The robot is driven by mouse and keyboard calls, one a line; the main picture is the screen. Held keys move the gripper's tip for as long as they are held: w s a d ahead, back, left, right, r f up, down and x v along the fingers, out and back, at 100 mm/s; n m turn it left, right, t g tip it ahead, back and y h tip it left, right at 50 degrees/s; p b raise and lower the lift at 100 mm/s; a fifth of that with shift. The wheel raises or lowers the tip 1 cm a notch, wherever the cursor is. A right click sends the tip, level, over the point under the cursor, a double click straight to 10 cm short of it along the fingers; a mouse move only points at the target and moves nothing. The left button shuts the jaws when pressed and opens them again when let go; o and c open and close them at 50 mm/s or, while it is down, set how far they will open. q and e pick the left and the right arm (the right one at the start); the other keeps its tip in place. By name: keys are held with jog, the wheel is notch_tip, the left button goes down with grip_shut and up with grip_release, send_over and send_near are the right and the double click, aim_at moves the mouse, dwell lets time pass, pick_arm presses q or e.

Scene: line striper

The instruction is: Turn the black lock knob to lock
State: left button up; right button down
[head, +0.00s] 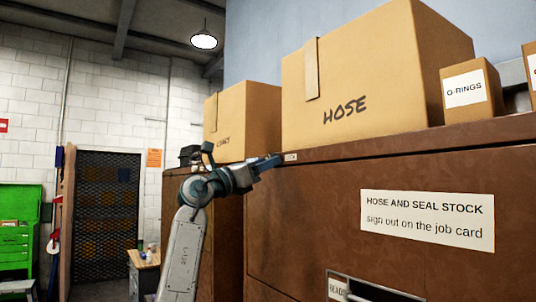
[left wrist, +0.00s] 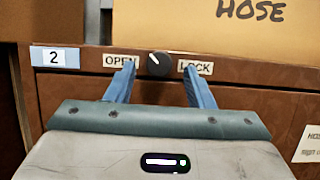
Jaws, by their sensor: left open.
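The black lock knob (left wrist: 158,64) is on the top edge strip of the brown cabinet, in the left wrist view. An OPEN label (left wrist: 120,61) is left of it and a LOCK label (left wrist: 196,67) right of it. Its white pointer line slants up and to the left, toward the OPEN side. My left gripper (left wrist: 159,82) is open, its two blue fingers spread on either side of the knob, apart from it. In the head view, my left gripper (head: 270,162) reaches the cabinet's top edge, and the knob cannot be made out there. My right gripper is not in view.
The brown cabinet (head: 310,220) carries a large HOSE box (head: 375,80), a smaller box (head: 250,115) and an O-RINGS box (head: 470,90) on top. A number 2 label (left wrist: 55,57) is left of the OPEN label. A HOSE AND SEAL STOCK sign (head: 427,220) is on the front.

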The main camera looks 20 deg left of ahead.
pick_arm(q)
jog(key=shift+w+d+r, duration=0.25)
jog(key=shift+w, duration=0.2)
jog(key=shift+c, duration=1)
jog(key=c, duration=0.8)
